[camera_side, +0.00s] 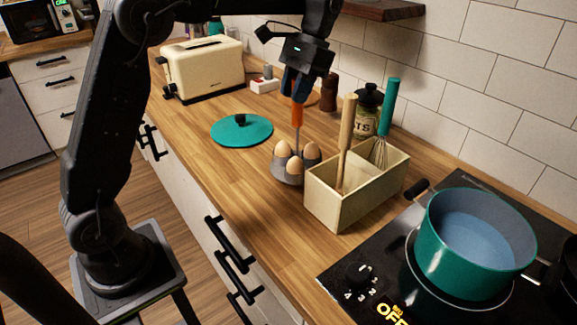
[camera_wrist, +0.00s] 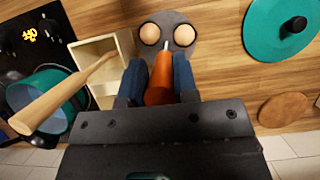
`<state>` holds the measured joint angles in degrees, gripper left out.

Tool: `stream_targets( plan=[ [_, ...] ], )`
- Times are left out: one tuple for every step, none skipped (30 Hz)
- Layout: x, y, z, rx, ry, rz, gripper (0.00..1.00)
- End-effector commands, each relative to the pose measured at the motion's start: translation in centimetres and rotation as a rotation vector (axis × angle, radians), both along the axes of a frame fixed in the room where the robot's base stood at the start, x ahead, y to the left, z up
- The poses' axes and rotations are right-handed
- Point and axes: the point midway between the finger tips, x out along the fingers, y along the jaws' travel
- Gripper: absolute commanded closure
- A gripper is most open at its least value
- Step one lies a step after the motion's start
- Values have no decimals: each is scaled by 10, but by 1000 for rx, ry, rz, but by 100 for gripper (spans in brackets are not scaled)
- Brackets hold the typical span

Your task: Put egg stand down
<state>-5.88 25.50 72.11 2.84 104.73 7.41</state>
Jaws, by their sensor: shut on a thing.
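The egg stand (camera_side: 289,175) is a grey round base with several brown eggs and a central rod topped by an orange handle (camera_side: 297,115). In the side view it is upright beside the wooden utensil box, at or just above the counter; I cannot tell whether it touches. My gripper (camera_side: 298,92) points down above it and is shut on the orange handle. In the wrist view the blue fingers of my gripper (camera_wrist: 161,82) hold the handle from both sides. The grey base (camera_wrist: 181,52) shows beyond, with two eggs visible and the rest hidden.
A wooden box (camera_side: 335,205) with a wooden utensil and a teal whisk (camera_side: 387,110) stands close on the right. A teal pot (camera_side: 475,240) sits on the black stove. A teal lid (camera_side: 241,130) lies at left.

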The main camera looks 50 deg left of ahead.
Motion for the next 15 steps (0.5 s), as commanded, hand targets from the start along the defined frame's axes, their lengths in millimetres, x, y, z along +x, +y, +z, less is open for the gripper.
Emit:
stream_targets(
  plan=[
    [1, 4, 2, 0, -3, -21, 100],
    [1, 7, 3, 0, -2, -40, 100],
    [1, 11, 5, 1, -3, -71, 100],
    [2, 15, 6, 1, -4, -97, 100],
    [2, 19, 8, 2, -4, -126, 100],
    [2, 25, 10, 2, -4, -170, 100],
    [2, 30, 12, 2, -4, -207, 100],
    [3, 36, 15, 3, -4, -244, 100],
    [3, 43, 17, 3, -4, -297, 100],
    [3, 49, 20, 3, -4, -340, 100],
    [3, 55, 22, 5, -3, -383, 100],
    [2, 64, 26, 5, -4, -443, 100],
    [2, 70, 29, 5, -5, -489, 100],
    [1, 77, 32, 7, -4, -537, 100],
    [1, 86, 36, 7, -4, -600, 100]
  ],
)
